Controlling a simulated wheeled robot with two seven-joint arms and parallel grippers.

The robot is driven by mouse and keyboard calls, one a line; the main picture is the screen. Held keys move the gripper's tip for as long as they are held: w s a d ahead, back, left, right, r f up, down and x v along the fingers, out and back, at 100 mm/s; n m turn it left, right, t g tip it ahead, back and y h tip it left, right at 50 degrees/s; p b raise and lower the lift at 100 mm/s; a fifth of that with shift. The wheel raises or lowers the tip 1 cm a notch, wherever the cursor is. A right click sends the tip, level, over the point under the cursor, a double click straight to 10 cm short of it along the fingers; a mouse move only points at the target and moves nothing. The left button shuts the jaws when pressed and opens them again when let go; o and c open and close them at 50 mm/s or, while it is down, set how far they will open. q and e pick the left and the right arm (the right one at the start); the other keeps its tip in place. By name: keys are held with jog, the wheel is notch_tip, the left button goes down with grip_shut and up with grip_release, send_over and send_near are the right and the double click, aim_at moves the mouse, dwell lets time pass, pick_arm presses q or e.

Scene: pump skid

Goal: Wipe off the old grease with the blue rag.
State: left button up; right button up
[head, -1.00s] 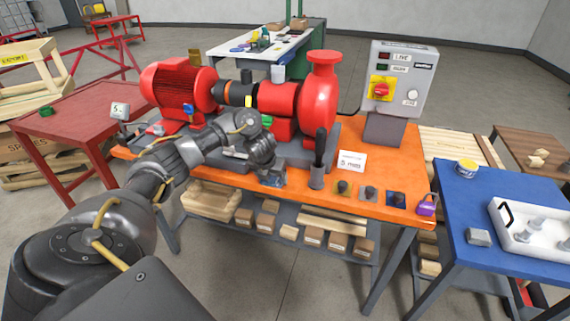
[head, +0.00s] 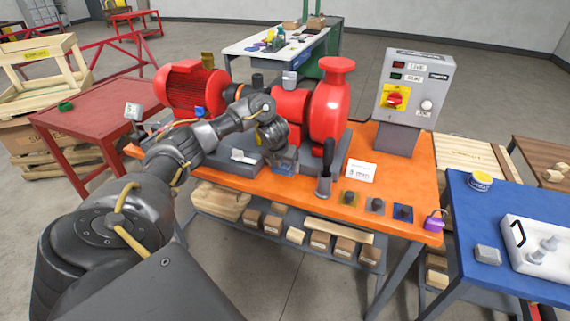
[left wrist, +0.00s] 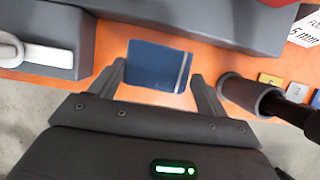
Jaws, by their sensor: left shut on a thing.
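The blue rag (left wrist: 158,65) is held between the two fingers of my left gripper (left wrist: 160,80) in the left wrist view. It looks like a flat blue pad with a pale stripe near one side. In the head view the rag (head: 285,168) shows as a small blue patch below my left gripper (head: 284,162), over the orange bench (head: 215,181) in front of the red pump (head: 330,112). Whether the rag touches a surface I cannot tell. No old grease can be made out; my arm hides part of the pump set. My right gripper is not in view.
A grey cup with a black-handled tool (head: 325,170) stands right of my left gripper. Beyond it are a white card (head: 361,171), small coloured pads, a purple padlock (head: 434,222) and a control box (head: 412,88). The red motor (head: 190,88) stands behind my arm.

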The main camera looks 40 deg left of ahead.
pick_arm(q)
jog(key=shift+a+r+p, duration=0.1)
jog(key=shift+r+p, duration=0.55)
jog(key=shift+r, duration=0.3)
jog(key=shift+s+a+r+p, duration=0.1)
jog(key=shift+r+p, duration=0.35)
jog(key=shift+r, duration=0.25)
